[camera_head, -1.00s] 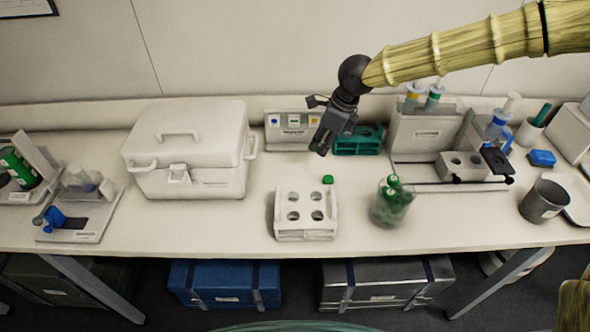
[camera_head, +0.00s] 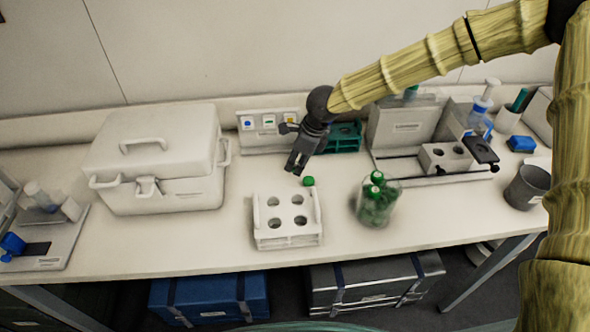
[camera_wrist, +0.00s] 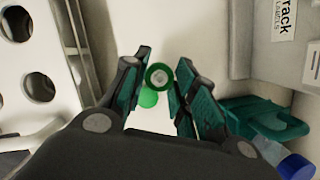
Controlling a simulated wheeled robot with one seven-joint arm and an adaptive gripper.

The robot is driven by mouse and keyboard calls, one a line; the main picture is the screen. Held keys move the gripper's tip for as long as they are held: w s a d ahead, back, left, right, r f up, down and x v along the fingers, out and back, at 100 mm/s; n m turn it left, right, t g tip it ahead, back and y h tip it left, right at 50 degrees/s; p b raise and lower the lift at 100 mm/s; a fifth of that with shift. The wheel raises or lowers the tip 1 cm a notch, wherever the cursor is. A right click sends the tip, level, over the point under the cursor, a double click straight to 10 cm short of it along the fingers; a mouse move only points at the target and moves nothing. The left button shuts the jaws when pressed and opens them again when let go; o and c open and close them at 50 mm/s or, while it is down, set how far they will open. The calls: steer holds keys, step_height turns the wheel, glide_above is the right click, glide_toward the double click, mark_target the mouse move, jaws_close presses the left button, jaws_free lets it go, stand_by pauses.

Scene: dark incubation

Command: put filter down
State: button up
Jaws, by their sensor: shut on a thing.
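My gripper (camera_head: 297,166) points down above the bench, behind the white rack, with its fingertips just behind a small green round piece (camera_head: 309,181). In the wrist view my gripper (camera_wrist: 162,72) has its fingertips close around a small green ring with a pale centre (camera_wrist: 159,77), which seems to be the filter. The bright green round piece (camera_wrist: 148,97) shows just below it, partly overlapped. I cannot tell whether the filter touches the bench. It is too small to make out in the head view.
The white rack with holes (camera_head: 259,225) stands in front. A jar of green-capped items (camera_head: 377,200) is to the right. A teal rack (camera_head: 346,136) and a button panel (camera_head: 268,132) stand behind. A white lidded box (camera_head: 158,165) is at left.

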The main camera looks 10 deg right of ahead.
steer(key=shift+s+f, duration=0.15)
steer(key=shift+f, duration=0.25)
steer(key=shift+f+p, duration=0.5)
steer(key=shift+f, duration=1)
steer(key=o, duration=0.7)
steer(key=shift+f, duration=0.1)
steer(key=shift+c, duration=0.2)
